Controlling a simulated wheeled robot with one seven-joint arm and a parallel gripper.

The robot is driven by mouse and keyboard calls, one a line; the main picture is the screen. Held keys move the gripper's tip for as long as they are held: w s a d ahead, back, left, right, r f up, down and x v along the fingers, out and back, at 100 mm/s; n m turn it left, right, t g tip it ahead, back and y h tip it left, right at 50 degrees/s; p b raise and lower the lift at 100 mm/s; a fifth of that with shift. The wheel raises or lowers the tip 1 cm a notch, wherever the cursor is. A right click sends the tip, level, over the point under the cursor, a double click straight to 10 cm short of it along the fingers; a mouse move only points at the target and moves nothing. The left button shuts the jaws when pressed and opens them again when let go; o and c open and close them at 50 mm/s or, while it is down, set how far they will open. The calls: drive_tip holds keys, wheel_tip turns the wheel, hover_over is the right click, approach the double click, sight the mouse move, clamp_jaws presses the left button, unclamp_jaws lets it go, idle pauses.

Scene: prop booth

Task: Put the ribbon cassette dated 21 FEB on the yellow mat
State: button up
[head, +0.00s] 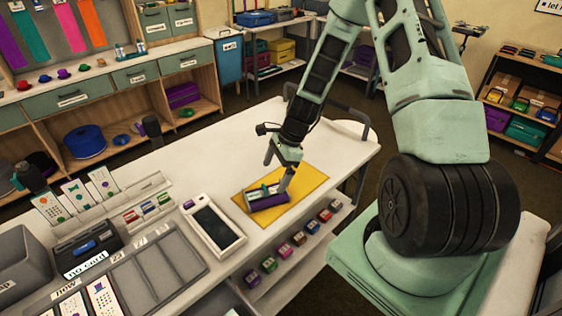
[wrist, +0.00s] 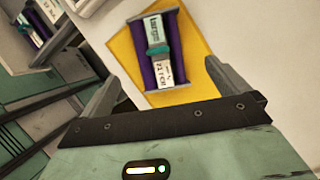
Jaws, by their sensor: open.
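A purple ribbon cassette (head: 268,201) with a white label and a teal middle lies on the yellow mat (head: 311,184). In the wrist view the cassette (wrist: 176,75) lies flat, and the lower part of its label seems to read 21 FEB, in small print. The mat (wrist: 205,42) shows around it, and one cassette end reaches near the mat's edge. My gripper (head: 277,172) is open just above the cassette. In the wrist view its two fingers (wrist: 162,85) stand wide apart, with the cassette beyond and between them, not gripped.
A grey compartment tray (head: 150,275) is at the front. Small coloured items (head: 299,238) line a shelf below the counter edge. The counter behind the mat is clear.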

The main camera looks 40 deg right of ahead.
drive_tip(key=w+v, duration=0.1)
drive_tip(key=v, duration=0.3)
drive_tip(key=s+a+r+n+g, duration=0.1)
drive_tip(key=s+a+r+n, duration=0.1)
drive_tip(key=a+r+n, duration=0.3)
drive_tip(key=s+a+r+n+h, duration=0.1)
drive_tip(key=s+a+n, duration=0.1)
drive_tip(key=a+n, duration=0.35)
drive_tip(key=s+a+r+n+g, duration=0.1)
drive_tip(key=s+a+r+n, duration=0.2)
drive_tip(key=a, duration=0.4)
drive_tip(key=s+a+r+n+h, duration=0.1)
drive_tip(key=s+a+r+n, duration=0.3)
drive_tip(key=s+n, duration=0.4)
drive_tip(key=s+a+r+n+h, duration=0.1)
drive_tip(key=s+a+r+n, duration=0.2)
drive_tip(key=s+a+n, duration=0.3)
drive_tip(key=s+n, duration=0.2)
drive_tip(key=shift+s+a+r+h+b, duration=0.25)
drive_tip(key=shift+s+r+h+b, duration=0.05)
drive_tip(key=shift+r+b, duration=0.05)
drive_tip(key=shift+n, duration=0.25)
